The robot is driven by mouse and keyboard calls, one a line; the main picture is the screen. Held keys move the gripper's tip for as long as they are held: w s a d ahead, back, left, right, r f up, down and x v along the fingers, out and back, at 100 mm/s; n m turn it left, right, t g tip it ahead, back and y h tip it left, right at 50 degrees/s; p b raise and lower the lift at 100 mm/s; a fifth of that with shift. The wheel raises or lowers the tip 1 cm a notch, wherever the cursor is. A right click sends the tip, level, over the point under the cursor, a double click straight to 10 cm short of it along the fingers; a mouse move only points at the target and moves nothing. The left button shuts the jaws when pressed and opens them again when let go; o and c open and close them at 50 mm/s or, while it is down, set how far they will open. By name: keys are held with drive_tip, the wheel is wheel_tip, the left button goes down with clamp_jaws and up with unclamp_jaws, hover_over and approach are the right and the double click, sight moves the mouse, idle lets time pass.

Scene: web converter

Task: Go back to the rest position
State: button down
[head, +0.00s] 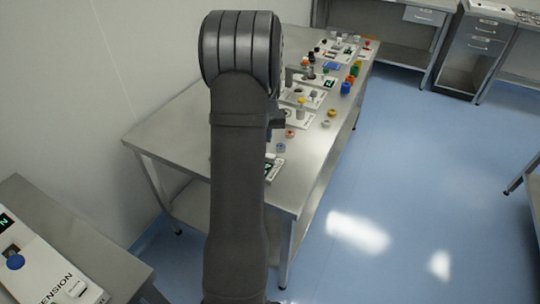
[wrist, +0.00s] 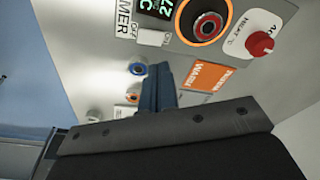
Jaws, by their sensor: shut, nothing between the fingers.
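My gripper (wrist: 156,70) shows in the wrist view as two dark blue fingers closed together, with nothing held between them. Its fingers point toward a white warmer panel (wrist: 215,60) on a metal table. Whether the fingertips touch anything cannot be told. In the head view my own arm rises in front of the table and hides most of the gripper.
The warmer panel carries an orange-ringed dark knob (wrist: 203,22), a red knob (wrist: 260,43) and an orange label (wrist: 210,77). The long metal table (head: 185,115) holds several panels and coloured parts. A tension panel (head: 40,262) sits front left. Blue floor (head: 420,160) is open at right.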

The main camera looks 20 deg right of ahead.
drive_tip(key=shift+r, duration=0.5)
wheel_tip(320, 180, down, 7)
idle(0.5)
drive_tip(key=shift+r, duration=0.1)
drive_tip(key=shift+r, duration=4.05)
drive_tip(key=w+a+f+n+t, duration=0.1)
drive_tip(key=w+a, duration=0.1)
drive_tip(key=a, duration=0.2)
drive_tip(key=w+a+f+n+t, duration=0.1)
drive_tip(key=w+a+f, duration=0.1)
drive_tip(key=a, duration=0.3)
drive_tip(key=w+a+f+n, duration=0.1)
drive_tip(key=w+a+f, duration=0.1)
drive_tip(key=a, duration=0.2)
drive_tip(key=shift+w+a+f+t, duration=0.15)
drive_tip(key=shift+a+f+t, duration=0.05)
drive_tip(key=shift+a+t, duration=0.2)
drive_tip(key=shift+w+d+f, duration=0.15)
drive_tip(key=shift+f, duration=0.2)
